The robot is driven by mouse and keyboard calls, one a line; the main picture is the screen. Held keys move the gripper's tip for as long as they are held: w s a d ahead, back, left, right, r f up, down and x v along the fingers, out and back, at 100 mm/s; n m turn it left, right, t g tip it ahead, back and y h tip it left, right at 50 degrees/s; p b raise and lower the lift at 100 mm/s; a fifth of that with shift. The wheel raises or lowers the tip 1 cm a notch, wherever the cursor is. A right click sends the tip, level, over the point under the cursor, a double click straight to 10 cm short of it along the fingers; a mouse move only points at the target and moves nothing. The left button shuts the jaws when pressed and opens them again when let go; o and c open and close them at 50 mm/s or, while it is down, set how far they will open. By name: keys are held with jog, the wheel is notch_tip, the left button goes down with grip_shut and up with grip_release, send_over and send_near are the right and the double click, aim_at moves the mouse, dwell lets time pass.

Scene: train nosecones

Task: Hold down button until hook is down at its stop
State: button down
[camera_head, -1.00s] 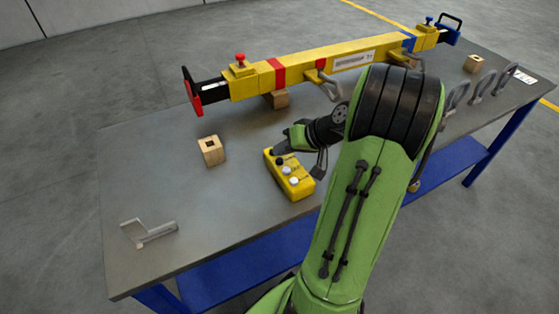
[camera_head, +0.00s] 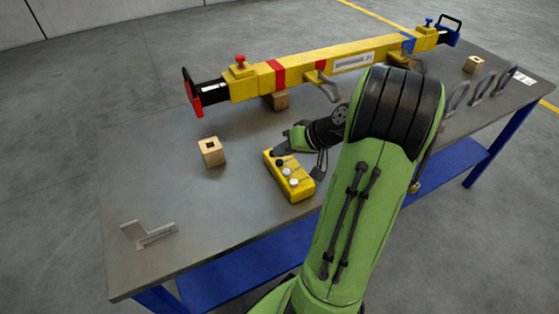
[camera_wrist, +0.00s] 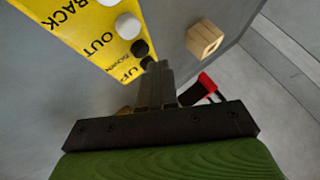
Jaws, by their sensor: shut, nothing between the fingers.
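A yellow button box (camera_head: 290,180) lies on the table in the head view. It has dark buttons at its far end and white buttons nearer. In the wrist view the box (camera_wrist: 75,30) shows the words BACK, OUT, DOWN and UP, with a black button (camera_wrist: 139,48) beside DOWN. My gripper (camera_wrist: 158,66) is shut and empty. Its tips are over the UP end of the box, close to another dark button that they partly cover. I cannot tell whether they touch or press a button. I see no crane hook in either view.
A yellow lifting beam (camera_head: 345,60) with red and blue end parts lies across the back of the table (camera_head: 150,185). A wooden block (camera_head: 211,152) and a grey metal bracket (camera_head: 148,234) stand at left. Several grey shackles (camera_head: 480,85) are at right.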

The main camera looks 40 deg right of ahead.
dwell(0.6)
jog(key=shift+f+b, duration=0.35)
jog(key=shift+f, duration=0.1)
